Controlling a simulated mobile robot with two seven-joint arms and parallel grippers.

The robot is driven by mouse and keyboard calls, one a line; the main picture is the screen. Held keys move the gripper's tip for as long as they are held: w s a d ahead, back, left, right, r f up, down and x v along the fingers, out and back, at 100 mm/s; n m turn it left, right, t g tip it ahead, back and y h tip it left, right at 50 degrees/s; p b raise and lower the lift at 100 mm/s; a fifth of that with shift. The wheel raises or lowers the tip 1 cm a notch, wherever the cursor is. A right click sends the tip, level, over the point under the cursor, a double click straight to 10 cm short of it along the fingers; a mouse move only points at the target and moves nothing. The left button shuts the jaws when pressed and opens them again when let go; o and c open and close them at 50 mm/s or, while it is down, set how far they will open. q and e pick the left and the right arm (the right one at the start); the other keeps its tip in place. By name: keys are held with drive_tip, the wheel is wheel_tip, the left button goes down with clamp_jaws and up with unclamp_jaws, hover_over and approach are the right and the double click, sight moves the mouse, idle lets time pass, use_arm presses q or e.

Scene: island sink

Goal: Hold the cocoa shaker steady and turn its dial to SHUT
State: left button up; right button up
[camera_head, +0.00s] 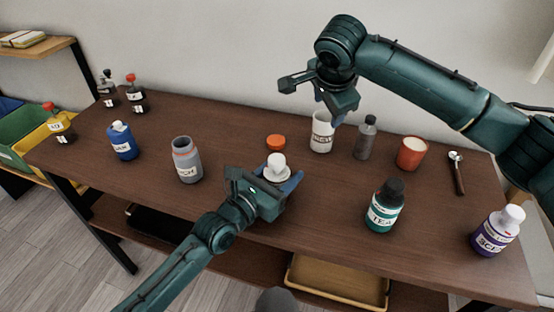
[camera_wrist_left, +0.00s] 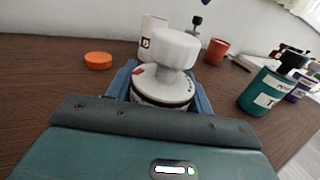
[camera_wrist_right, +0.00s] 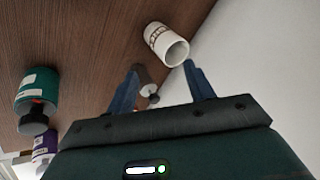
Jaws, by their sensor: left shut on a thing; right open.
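The cocoa shaker stands on the brown table, mostly hidden by my left gripper in the head view. Its white knob-like dial (camera_head: 276,163) shows above the gripper. In the left wrist view the white dial (camera_wrist_left: 168,52) sits on a round white top with a red mark on its left side; a dark band lies below. My left gripper (camera_head: 280,182) is shut on the shaker's body, its blue fingers on either side. My right gripper (camera_head: 318,98) is open and empty, raised above the back of the table near the white mug; its spread fingers show in the right wrist view (camera_wrist_right: 160,85).
An orange lid (camera_head: 276,142) lies just behind the shaker. A white mug (camera_head: 321,133), a grey bottle (camera_head: 366,140) and a red cup (camera_head: 411,154) stand at the back. A green bottle (camera_head: 383,210) and a purple bottle (camera_head: 492,236) stand right. A grey open bottle (camera_head: 186,162) stands left.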

sight(277, 158)
drive_tip(key=w+d+r+n+t+h, duration=0.5)
drive_tip(key=w+d+n+t+h, duration=0.25)
drive_tip(key=n, duration=0.75)
drive_tip(key=a+r+n+t+y, duration=0.2)
drive_tip(key=r+n+t+y, duration=0.3)
drive_tip(key=n, duration=0.8)
drive_tip(key=a+r+n+t+y, duration=0.1)
drive_tip(key=r+n+t, duration=0.2)
drive_tip(key=n+t, duration=0.7)
drive_tip(key=s+a+f+m+g+y, duration=0.35)
drive_tip(key=m+g+y, duration=0.45)
drive_tip(key=m+y, duration=0.55)
drive_tip(key=s+a+f+m+g+y, duration=0.2)
drive_tip(key=s+a+m+g+y, duration=0.25)
drive_tip(key=m+g+y, duration=0.9)
drive_tip(key=s+f+n+g+h, duration=0.35)
drive_tip(key=f+n, duration=0.35)
drive_tip(key=n, duration=0.3)
drive_tip(key=s+f+n+g+h, duration=0.35)
drive_tip(key=f+n, duration=0.45)
drive_tip(key=n, duration=0.3)
drive_tip(key=shift+m+y, duration=0.25)
drive_tip(key=shift+m, duration=0.05)
drive_tip(key=a, duration=0.4)
drive_tip(key=s+a, duration=0.1)
drive_tip(key=a, duration=0.2)
